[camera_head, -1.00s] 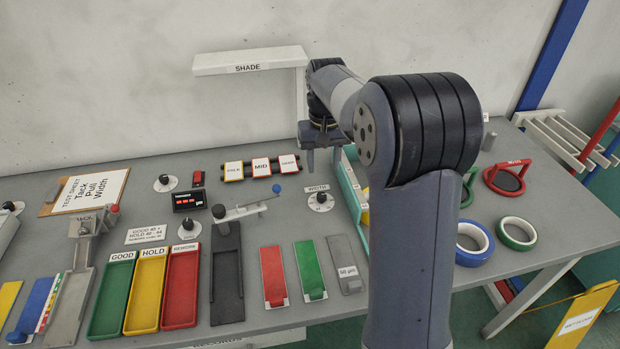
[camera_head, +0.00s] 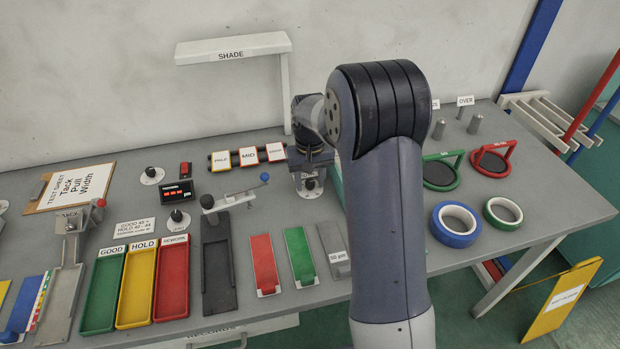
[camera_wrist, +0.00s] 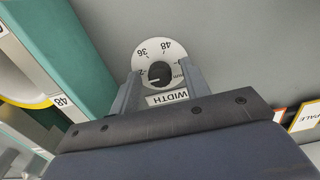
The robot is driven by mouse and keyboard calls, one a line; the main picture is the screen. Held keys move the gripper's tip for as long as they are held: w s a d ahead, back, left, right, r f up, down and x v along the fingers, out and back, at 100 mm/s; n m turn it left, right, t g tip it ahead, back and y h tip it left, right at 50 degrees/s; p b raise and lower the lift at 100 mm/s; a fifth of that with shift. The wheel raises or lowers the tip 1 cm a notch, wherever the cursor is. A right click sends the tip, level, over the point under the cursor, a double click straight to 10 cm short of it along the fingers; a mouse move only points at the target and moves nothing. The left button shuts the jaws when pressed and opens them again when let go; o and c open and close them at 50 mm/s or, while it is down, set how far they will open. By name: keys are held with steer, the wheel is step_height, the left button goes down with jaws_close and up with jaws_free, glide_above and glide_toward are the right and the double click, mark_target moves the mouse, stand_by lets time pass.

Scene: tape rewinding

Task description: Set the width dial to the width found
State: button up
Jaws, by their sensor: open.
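The width dial is a black knob on a white round plate. In the wrist view the knob (camera_wrist: 159,74) shows between the fingers, with the numbers 36 and 48 upside down on its plate and a WIDTH label (camera_wrist: 167,97) beside it. A small white mark shows on the knob; its exact reading is hard to tell. In the head view the dial plate (camera_head: 310,188) is largely hidden under my gripper. My gripper (camera_wrist: 160,80) is open, one finger on each side of the knob; whether they touch it I cannot tell. It also shows in the head view (camera_head: 309,176).
The PALE, MID and third shade blocks (camera_head: 248,155) lie left of my gripper. A teal-walled tray (camera_wrist: 75,55) runs close beside the dial. Blue tape (camera_head: 456,224) and green tape (camera_head: 502,213) lie right.

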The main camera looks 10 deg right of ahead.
steer(key=shift+c, duration=0.3)
jaws_close()
